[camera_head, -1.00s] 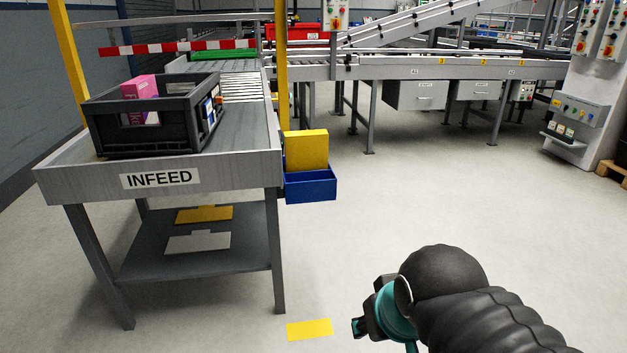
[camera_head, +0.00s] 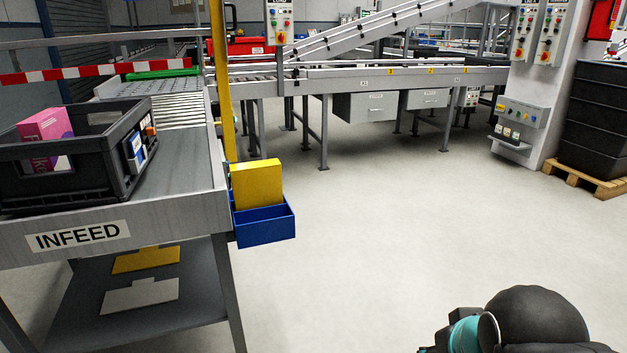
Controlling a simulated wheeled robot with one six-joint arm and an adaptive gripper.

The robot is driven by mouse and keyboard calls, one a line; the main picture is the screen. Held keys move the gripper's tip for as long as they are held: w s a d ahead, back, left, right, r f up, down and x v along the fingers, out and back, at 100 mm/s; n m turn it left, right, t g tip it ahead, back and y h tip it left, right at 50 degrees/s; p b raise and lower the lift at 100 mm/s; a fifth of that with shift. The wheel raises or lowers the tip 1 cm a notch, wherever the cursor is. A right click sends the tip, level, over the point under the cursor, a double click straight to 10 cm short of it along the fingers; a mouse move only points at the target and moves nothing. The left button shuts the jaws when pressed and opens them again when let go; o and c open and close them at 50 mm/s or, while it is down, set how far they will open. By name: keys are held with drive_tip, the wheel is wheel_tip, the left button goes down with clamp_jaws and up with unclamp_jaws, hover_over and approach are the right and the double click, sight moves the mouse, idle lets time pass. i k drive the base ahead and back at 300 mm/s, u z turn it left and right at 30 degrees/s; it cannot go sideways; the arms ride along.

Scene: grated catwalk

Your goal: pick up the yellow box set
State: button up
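A yellow box (camera_head: 257,184) stands upright in a small open blue bin (camera_head: 264,224) fixed at the right side of the infeed table. The bin hides its lower part. My arm's dark end shows at the bottom right, with a teal ring and dark parts at my gripper (camera_head: 432,349). The fingers are mostly cut off by the lower edge, so I cannot tell whether they are open or shut. It is well to the right of the yellow box and apart from it.
The infeed table (camera_head: 190,205) carries a black crate (camera_head: 55,190) with a pink box (camera_head: 45,125) in it. A yellow post (camera_head: 223,80) rises behind the bin. Conveyors cross the back. A control pillar (camera_head: 535,100) and black crates (camera_head: 597,120) stand right. The middle floor is clear.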

sight(256, 183)
drive_tip(key=z, duration=0.15)
drive_tip(key=i, duration=1.2)
drive_tip(key=u, duration=0.5)
